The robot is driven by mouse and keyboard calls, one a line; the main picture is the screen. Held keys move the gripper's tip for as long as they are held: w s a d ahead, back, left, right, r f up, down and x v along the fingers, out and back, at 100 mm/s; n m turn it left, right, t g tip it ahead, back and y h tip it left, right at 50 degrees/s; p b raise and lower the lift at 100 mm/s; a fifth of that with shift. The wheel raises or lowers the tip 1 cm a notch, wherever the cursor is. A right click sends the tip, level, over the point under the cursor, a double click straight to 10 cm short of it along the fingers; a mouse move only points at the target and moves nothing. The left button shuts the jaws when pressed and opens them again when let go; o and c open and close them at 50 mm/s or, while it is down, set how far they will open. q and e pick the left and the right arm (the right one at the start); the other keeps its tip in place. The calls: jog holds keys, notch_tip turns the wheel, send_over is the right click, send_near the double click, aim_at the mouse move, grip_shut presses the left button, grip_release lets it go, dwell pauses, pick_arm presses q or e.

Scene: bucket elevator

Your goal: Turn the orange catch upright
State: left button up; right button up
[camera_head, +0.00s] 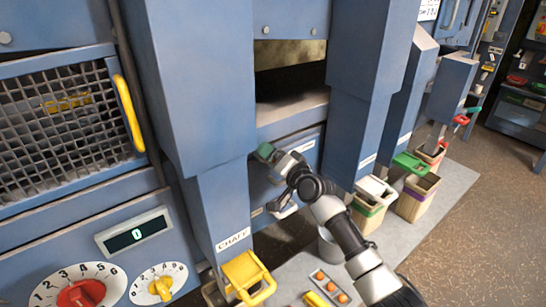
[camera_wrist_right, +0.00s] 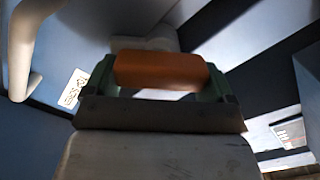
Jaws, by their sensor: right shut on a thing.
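The orange catch (camera_wrist_right: 158,70) lies crosswise in the right wrist view, as a short rounded bar between the two green fingers. My right gripper (camera_wrist_right: 160,82) is shut on it. In the head view my right gripper (camera_head: 264,152) reaches the blue machine front, beside the corner of the chaff column (camera_head: 222,215). The catch cannot be made out there, as my gripper and arm cover it. My left gripper is not in view.
A pale curved handle (camera_wrist_right: 22,50) stands close to my right gripper in the wrist view. Several bins stand at the right. The brown floor (camera_head: 480,220) is clear.

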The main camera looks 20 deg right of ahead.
jog(key=m, duration=0.4)
jog(key=shift+f+m+p, duration=0.25)
jog(key=shift+m+p, duration=0.05)
jog(key=shift+d+f+m+p, duration=0.15)
jog(key=shift+m+p, duration=0.15)
jog(key=shift+m, duration=1.2)
jog(key=shift+f, duration=0.1)
jog(key=o, duration=0.7)
jog(key=shift+o, duration=0.2)
jog(key=v, duration=1)
jog(key=shift+s, duration=0.4)
jog(key=shift+d, duration=0.1)
